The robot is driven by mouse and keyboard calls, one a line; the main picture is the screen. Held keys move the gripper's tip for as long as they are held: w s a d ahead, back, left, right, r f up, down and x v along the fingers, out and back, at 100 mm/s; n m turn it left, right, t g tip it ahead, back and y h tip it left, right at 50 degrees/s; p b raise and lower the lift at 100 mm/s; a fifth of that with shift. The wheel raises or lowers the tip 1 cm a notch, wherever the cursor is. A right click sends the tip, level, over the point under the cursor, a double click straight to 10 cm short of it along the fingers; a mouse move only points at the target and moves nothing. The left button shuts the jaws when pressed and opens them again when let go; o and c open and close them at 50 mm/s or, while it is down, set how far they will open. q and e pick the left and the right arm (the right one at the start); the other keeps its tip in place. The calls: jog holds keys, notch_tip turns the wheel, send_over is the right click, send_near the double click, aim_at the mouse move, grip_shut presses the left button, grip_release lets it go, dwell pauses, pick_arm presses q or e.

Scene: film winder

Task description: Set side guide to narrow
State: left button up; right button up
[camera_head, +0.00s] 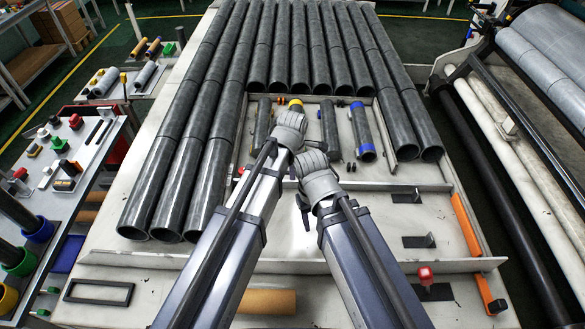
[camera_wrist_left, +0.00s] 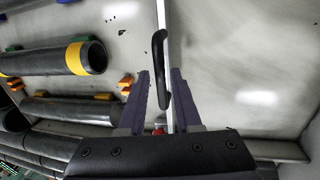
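The side guide appears to be the thin pale rail (camera_wrist_left: 166,30) in the left wrist view, with a curved black handle (camera_wrist_left: 159,68) on it. My left gripper (camera_wrist_left: 161,75) is open, its two purple fingers on either side of the rail and the handle's lower part. I see gaps and no clear grip. In the head view a pale crosswise rail (camera_head: 385,186) may be the same guide; my wrists cover part of it. The left fingers are hidden there. My right arm ends beside the left wrist, and its gripper fingers cannot be made out.
Dark tubes (camera_head: 178,160) lie in rows behind. Shorter tubes, one with a yellow band (camera_wrist_left: 77,58) and one with a blue band (camera_head: 357,106), lie beyond the rail. A red knob (camera_head: 425,274) stands at the front right. The pale panel (camera_wrist_left: 250,50) beside the handle is bare.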

pick_arm(q)
jog(key=shift+o, duration=0.9)
notch_tip(320, 180, up, 8)
jog(key=s+p, duration=0.1)
jog(key=p, duration=0.6)
jog(key=shift+s+f+p, duration=0.15)
jog(key=shift+s+p, duration=0.15)
jog(key=shift+p, duration=0.05)
pick_arm(e)
notch_tip(320, 180, up, 8)
jog(key=shift+f, duration=0.15)
